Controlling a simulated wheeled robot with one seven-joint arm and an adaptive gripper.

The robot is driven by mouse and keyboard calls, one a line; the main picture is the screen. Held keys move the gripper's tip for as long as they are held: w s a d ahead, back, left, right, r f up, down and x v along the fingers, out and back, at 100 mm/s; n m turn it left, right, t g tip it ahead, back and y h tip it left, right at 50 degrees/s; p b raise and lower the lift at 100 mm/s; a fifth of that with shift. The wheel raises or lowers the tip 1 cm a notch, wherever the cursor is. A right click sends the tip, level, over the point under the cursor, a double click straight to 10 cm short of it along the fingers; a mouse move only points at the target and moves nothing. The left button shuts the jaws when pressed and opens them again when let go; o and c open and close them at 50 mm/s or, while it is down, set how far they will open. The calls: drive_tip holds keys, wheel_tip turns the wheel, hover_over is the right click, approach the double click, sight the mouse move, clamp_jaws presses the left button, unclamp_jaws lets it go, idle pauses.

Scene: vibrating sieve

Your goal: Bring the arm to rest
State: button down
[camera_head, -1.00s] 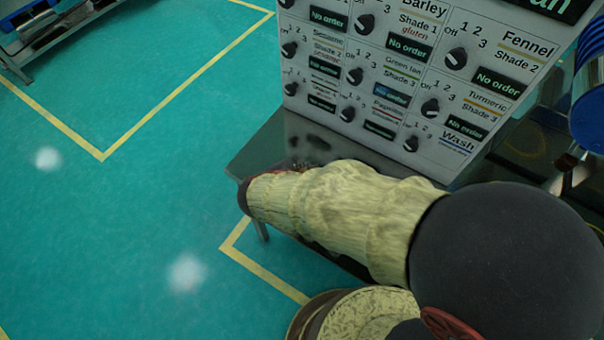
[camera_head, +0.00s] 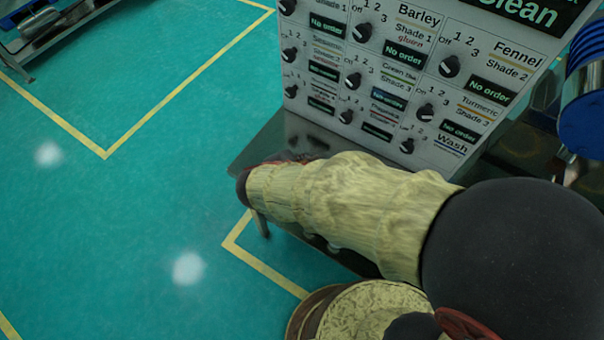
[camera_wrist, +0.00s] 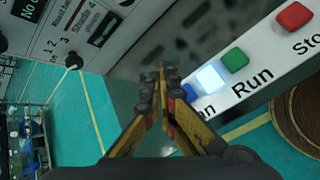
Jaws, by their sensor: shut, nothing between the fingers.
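My gripper (camera_wrist: 162,72) shows in the wrist view, its two yellow and dark fingers meeting at the tips with nothing between them. Beyond it is a white panel (camera_wrist: 285,75) with a red, a green and a lit button, marked "Run" and "Sto...". In the head view my arm lies across the lower right, in front of the control panel. The fingers are hidden there.
The control panel (camera_head: 400,75) has several black knobs and small displays reading "No order". A metal table (camera_head: 268,140) stands under it, partly behind my arm. A blue drum (camera_head: 585,115) is at the right. The teal floor (camera_head: 130,220) at the left is clear.

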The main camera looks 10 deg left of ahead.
idle(0.6)
drive_tip(key=s+d+m, duration=0.1)
drive_tip(key=s+d+f+m+g, duration=0.1)
drive_tip(key=s, duration=0.1)
drive_tip(key=s+d+m+g+h, duration=0.1)
drive_tip(key=s, duration=0.1)
drive_tip(key=shift+d+f, duration=0.3)
drive_tip(key=shift+d, duration=0.05)
drive_tip(key=s+d+r+m+y, duration=0.1)
drive_tip(key=s+d+r+m, duration=0.3)
drive_tip(key=d+r+m, duration=0.6)
drive_tip(key=s+d+r+m+g+y, duration=0.1)
drive_tip(key=s+d+r+m, duration=0.4)
drive_tip(key=d+r+m, duration=0.5)
drive_tip(key=shift+d+r+m+y, duration=0.3)
drive_tip(key=shift+d+r+y, duration=0.4)
drive_tip(key=shift+d, duration=0.55)
